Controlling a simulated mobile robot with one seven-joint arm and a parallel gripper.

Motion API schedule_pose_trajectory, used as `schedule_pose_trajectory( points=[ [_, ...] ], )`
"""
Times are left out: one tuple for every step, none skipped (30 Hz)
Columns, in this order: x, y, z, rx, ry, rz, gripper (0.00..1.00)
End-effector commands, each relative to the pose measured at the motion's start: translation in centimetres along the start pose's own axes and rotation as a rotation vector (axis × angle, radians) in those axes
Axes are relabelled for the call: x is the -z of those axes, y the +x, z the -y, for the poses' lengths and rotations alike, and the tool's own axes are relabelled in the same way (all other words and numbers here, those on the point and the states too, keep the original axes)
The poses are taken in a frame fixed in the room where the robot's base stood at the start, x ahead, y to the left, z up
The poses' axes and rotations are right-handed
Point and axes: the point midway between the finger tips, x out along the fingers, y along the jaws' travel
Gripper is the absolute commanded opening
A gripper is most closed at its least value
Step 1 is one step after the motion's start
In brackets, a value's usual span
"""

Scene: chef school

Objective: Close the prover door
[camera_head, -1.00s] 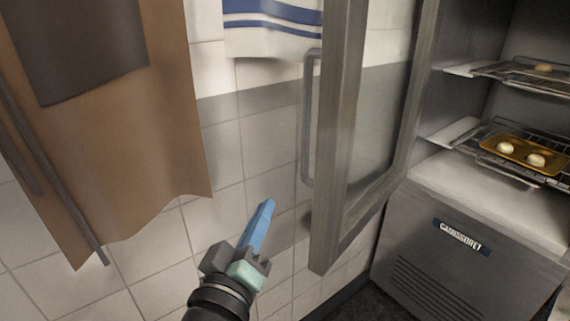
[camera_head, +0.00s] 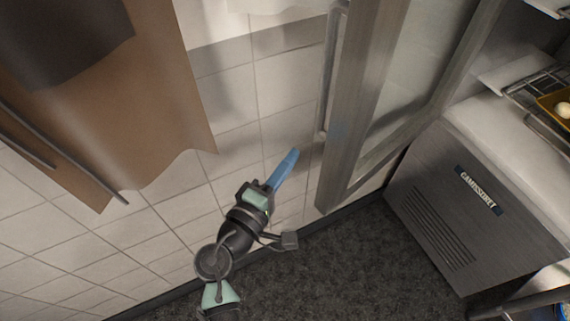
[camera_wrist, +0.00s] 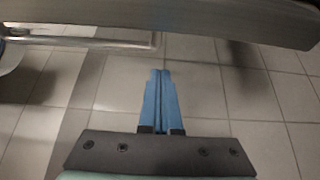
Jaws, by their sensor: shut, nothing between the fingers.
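The prover door (camera_head: 352,130), a steel frame with a glass pane, stands wide open on the left of the prover (camera_head: 445,205). Its long vertical handle (camera_head: 329,75) is on the side facing the tiled wall. My gripper (camera_head: 293,154) has blue fingers, shut and empty. It is just left of the door's lower part, below the handle, between door and wall. In the wrist view the door edge (camera_wrist: 190,22) crosses the top, with the handle (camera_wrist: 110,41) at upper left. My fingertips (camera_wrist: 160,72) appear apart from both.
Brown and dark aprons (camera_head: 100,90) hang on the wall at left. A rack (camera_head: 535,95) with a golden tray (camera_head: 546,103) of dough sits inside the prover. The dark floor (camera_head: 330,262) in front is clear.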

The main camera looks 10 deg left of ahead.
Motion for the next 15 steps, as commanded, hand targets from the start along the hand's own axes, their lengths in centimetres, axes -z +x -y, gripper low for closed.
schedule_pose_trajectory(
  points=[
    [0.0, 1.2, -0.2, -0.003, 0.0, 0.002, 0.0],
    [0.0, 1.8, -0.2, -0.002, 0.0, 0.002, 0.0],
    [0.0, 2.6, -0.2, -0.002, 0.0, 0.002, 0.0],
    [0.0, 3.2, -0.2, -0.002, 0.001, 0.002, 0.0],
    [0.0, 3.7, -0.2, -0.002, 0.001, 0.003, 0.0],
    [0.0, 4.4, -0.2, -0.001, 0.001, 0.002, 0.0],
    [0.0, 4.9, -0.2, -0.002, 0.002, 0.001, 0.0],
    [0.0, 5.4, -0.2, -0.001, 0.002, 0.001, 0.0],
    [-0.8, 4.9, -0.1, 0.003, 0.0, 0.002, 0.0],
    [-1.2, 4.7, -0.1, 0.003, 0.0, 0.001, 0.0],
    [-1.6, 4.5, -0.1, 0.004, 0.0, 0.002, 0.0],
    [-2.1, 4.4, -0.1, 0.003, 0.001, 0.002, 0.0],
    [-2.4, 4.2, -0.1, 0.003, 0.002, 0.002, 0.0],
    [-2.6, 4.2, -0.1, 0.002, 0.002, 0.001, 0.0],
    [-3.0, 4.0, -0.1, 0.002, 0.001, 0.0, 0.0]
  ],
)
